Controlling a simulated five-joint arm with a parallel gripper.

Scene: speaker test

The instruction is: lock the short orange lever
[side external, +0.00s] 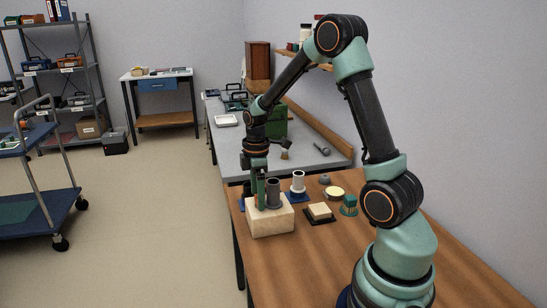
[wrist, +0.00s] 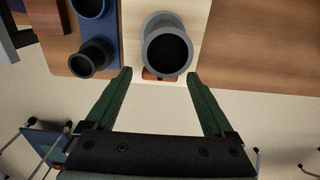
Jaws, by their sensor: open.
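A pale block (side external: 271,221) stands near the left edge of the wooden table, with a dark grey tube upright on it (side external: 273,190). In the wrist view the tube's round grey rim (wrist: 146,42) is at top centre, over the pale block (wrist: 190,12). A small orange piece (wrist: 150,74), probably the short lever, shows just below the rim; the rest of it is hidden, and I cannot tell its position. My gripper (wrist: 159,74) is open, its green fingers on either side of the orange piece. In the side view my gripper (side external: 261,203) is low beside the tube.
A blue base (wrist: 106,34) with dark round cups lies left of the block in the wrist view. The table front is clear.

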